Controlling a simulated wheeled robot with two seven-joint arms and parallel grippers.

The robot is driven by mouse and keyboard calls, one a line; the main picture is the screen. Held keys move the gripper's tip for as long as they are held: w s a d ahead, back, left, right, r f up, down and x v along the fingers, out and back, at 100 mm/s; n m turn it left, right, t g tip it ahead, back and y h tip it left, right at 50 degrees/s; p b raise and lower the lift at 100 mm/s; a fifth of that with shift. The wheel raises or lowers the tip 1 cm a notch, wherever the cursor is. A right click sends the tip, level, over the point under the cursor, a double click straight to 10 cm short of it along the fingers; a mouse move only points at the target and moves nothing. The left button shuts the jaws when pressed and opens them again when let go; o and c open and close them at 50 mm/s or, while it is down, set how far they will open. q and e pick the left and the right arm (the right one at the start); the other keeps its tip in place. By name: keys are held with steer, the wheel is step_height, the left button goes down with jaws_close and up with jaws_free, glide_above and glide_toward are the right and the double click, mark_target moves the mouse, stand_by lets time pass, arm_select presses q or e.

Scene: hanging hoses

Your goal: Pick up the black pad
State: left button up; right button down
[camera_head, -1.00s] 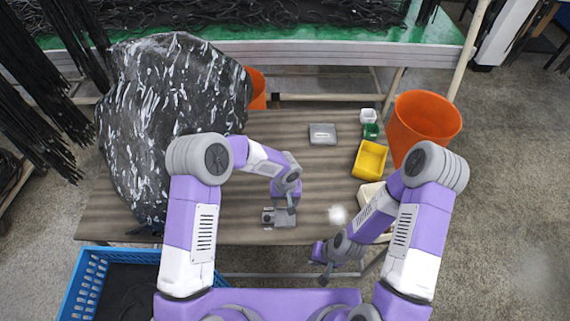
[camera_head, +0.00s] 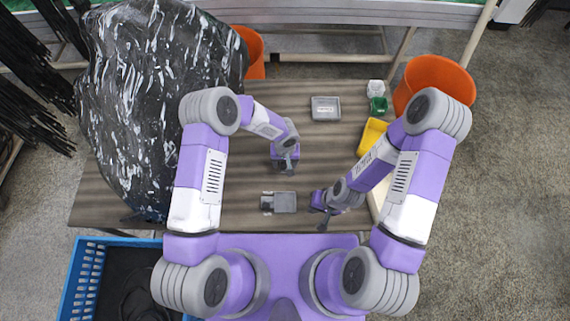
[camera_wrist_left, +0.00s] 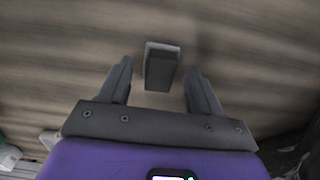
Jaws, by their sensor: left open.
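A small dark block, which looks like the black pad (camera_wrist_left: 160,70), shows in the left wrist view just past and between the fingertips, with a paler grey edge along its far side. The fingers stand apart on either side and do not touch it. My left gripper (camera_head: 285,168) is open over the middle of the table in the head view; the pad is not clear there, perhaps hidden by the gripper. It also shows in the left wrist view (camera_wrist_left: 157,78). My right gripper (camera_head: 327,217) is low near the table's front edge; its fingers are too small to read.
A grey plate-like item (camera_head: 283,202) lies on the wooden table (camera_head: 240,215) nearer me. A grey tray (camera_head: 326,108), green box (camera_head: 378,104) and yellow bin (camera_head: 370,135) lie farther right. A large black bag (camera_head: 150,100) covers the left side.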

mark_target(285, 163)
arm_select(q)
steer(key=shift+w+f, duration=0.1)
steer(key=shift+f, duration=0.2)
steer(key=c, duration=1.1)
steer(key=shift+r, duration=0.15)
steer(key=shift+c, duration=0.2)
step_height(285, 163, up, 10)
